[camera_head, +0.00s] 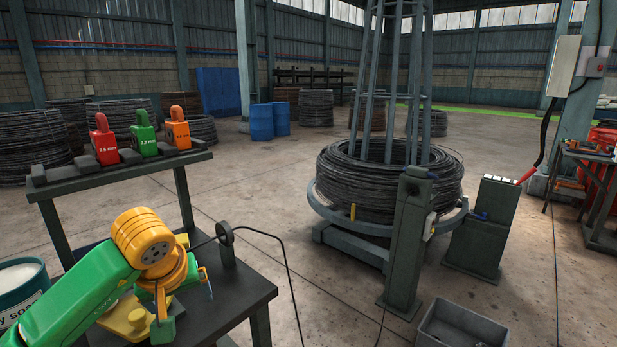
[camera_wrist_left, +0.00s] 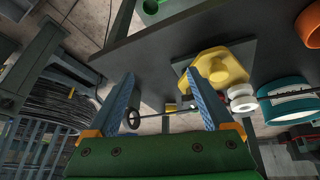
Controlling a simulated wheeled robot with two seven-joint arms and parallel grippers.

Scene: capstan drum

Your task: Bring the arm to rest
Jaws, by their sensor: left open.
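My left arm (camera_head: 85,290), green with a yellow-orange wrist, comes in from the lower left in the head view and is bent down over the dark workbench (camera_head: 240,295). My left gripper (camera_head: 188,285) is low over the bench. In the left wrist view the gripper (camera_wrist_left: 165,103) has its two blue fingers spread apart, with nothing held. A dark wire and a ring guide (camera_wrist_left: 133,119) show in the gap between them; I cannot tell how far beyond the fingers they are. A yellow fixture (camera_wrist_left: 218,68) is beside one finger. My right arm is out of view.
A rack shelf (camera_head: 125,168) behind the bench holds red, green and orange blocks. A teal tub (camera_head: 22,290) is at left. Wire runs from a guide ring (camera_head: 225,234) toward the floor.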

